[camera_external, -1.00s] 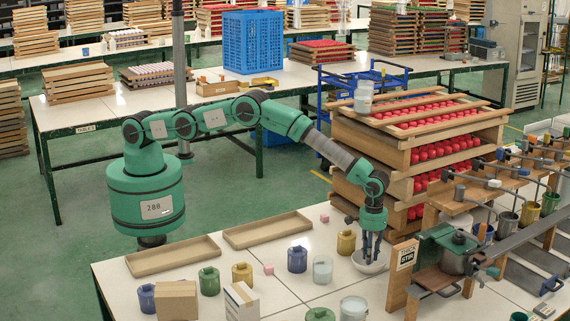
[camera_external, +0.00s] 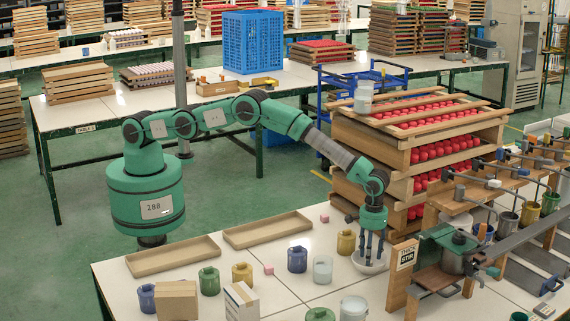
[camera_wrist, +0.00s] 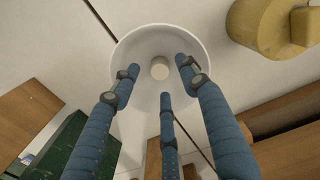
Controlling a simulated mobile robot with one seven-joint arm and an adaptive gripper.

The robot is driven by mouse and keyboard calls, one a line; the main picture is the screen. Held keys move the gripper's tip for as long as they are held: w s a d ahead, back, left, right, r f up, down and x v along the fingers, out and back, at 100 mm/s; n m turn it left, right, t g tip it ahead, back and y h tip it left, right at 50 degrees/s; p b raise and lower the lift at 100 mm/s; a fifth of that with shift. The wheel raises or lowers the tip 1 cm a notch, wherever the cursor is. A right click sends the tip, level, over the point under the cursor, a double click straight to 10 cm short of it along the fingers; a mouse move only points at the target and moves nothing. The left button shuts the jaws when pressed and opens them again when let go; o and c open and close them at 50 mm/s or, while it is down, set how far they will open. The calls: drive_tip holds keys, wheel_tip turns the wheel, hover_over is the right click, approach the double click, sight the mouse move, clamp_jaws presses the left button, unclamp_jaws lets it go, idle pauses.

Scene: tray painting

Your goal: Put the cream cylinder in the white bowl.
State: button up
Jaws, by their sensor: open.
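The white bowl (camera_external: 368,263) stands on the near table beneath my gripper (camera_external: 371,253). In the wrist view the bowl (camera_wrist: 128,52) is seen from above, and the small cream cylinder (camera_wrist: 159,71) lies inside it, near its middle. My gripper (camera_wrist: 160,88) has its blue fingers spread apart over the bowl, around but apart from the cylinder, and holds nothing. In the external view the fingers and the bowl's wall hide the cylinder.
A yellow pot (camera_external: 346,242) stands just left of the bowl. A glass jar (camera_external: 323,269) and a blue pot (camera_external: 297,259) are farther left. A wooden rack with a green machine (camera_external: 442,247) is close on the right. Stacked trays (camera_external: 420,140) rise behind.

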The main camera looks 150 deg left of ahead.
wheel_tip(320, 180, up, 7)
drive_tip(key=p, duration=0.1)
drive_tip(key=shift+f+p, duration=0.2)
drive_tip(key=shift+p, duration=0.15)
idle(0.6)
